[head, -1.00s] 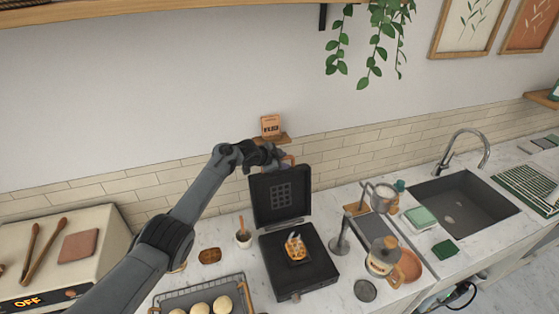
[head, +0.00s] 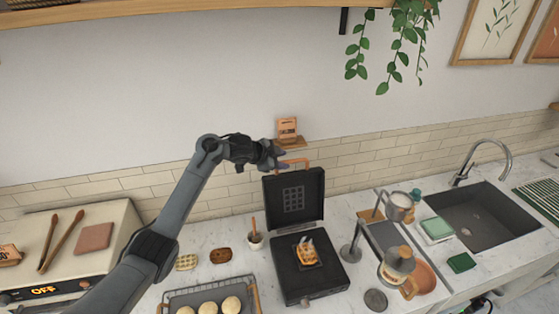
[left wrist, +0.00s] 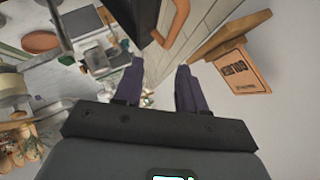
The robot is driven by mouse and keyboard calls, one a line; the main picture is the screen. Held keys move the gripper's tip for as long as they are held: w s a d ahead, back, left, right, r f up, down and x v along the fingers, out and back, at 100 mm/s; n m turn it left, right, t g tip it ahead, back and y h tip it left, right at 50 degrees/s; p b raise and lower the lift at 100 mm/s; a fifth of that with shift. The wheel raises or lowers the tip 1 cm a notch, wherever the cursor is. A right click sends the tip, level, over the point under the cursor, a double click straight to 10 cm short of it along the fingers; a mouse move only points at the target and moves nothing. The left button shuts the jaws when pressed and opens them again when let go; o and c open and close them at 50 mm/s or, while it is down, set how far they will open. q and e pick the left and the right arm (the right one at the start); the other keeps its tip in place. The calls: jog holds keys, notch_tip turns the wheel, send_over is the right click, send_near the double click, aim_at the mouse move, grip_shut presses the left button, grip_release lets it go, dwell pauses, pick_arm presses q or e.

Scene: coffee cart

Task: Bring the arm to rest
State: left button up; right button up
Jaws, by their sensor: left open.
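My left gripper (head: 274,156) is raised near the top of the open lid of a black waffle iron (head: 318,278), by its copper-coloured handle (head: 294,163). In the left wrist view my left gripper (left wrist: 161,75) has its two dark fingers apart, with nothing between them. The handle (left wrist: 176,22) lies beyond the fingertips there; I cannot tell whether they touch it. A waffle (head: 308,253) lies on the iron's lower plate. My right gripper is in neither view.
A small wooden wall shelf with a card (head: 288,126) is close behind my gripper. A tray of round buns (head: 207,306), a metal tamper-like tool (head: 350,254), a glass pot (head: 397,267) and a sink (head: 482,216) are on the counter.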

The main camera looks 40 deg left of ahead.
pick_arm(q)
jog(key=shift+s+r, duration=0.2)
jog(key=shift+s, duration=0.1)
